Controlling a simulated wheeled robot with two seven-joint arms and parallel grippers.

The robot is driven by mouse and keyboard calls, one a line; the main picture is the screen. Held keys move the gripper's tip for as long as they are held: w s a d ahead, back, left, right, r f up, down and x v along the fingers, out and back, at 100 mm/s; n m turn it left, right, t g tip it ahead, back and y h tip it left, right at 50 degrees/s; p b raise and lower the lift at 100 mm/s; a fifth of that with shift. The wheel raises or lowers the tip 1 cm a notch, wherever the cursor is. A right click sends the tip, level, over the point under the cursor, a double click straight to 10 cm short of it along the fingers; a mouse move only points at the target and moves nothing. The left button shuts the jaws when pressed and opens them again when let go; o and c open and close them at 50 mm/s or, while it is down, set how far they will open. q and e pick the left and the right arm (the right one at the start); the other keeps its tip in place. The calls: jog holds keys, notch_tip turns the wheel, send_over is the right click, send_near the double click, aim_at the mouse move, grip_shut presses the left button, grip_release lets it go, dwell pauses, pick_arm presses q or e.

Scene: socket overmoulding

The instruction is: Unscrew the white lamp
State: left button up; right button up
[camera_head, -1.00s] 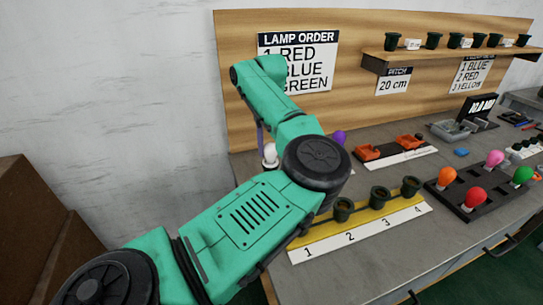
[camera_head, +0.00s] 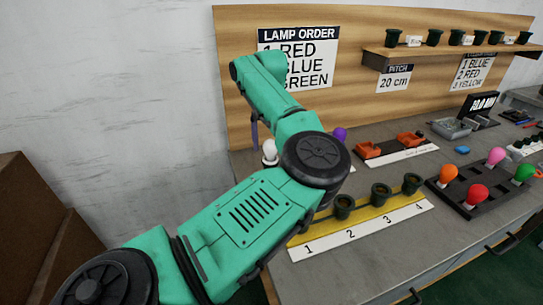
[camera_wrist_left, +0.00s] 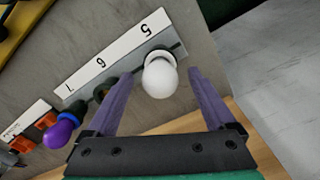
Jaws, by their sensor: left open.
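The white lamp (camera_wrist_left: 160,79) stands upright at the spot marked 5 of a white number strip (camera_wrist_left: 112,57). In the head view the white lamp (camera_head: 270,152) shows just left of my arm's dark joint. My left gripper (camera_wrist_left: 160,82) is open, with one purple finger on each side of the white lamp. Gaps show between the lamp and both fingers in the left wrist view. In the head view only one purple finger (camera_head: 254,132) shows; the arm hides the rest. The lamp's socket is mostly hidden under its bulb. My right gripper is in neither view.
A purple lamp (camera_wrist_left: 62,131) stands nearby, left of the fingers. A yellow rack (camera_head: 365,219) with dark sockets lies in front of my arm. A black tray (camera_head: 493,202) with several coloured lamps stands right. The wooden back panel (camera_head: 350,85) rises behind.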

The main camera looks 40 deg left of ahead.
pick_arm(q)
jog(key=m, duration=0.4)
jog(key=shift+b, duration=0.35)
jog(key=m, duration=0.5)
jog(key=shift+b, duration=0.4)
jog(key=m+b, duration=0.1)
jog(key=m, duration=0.5)
jog(key=shift+m, duration=0.3)
jog(key=m, duration=0.3)
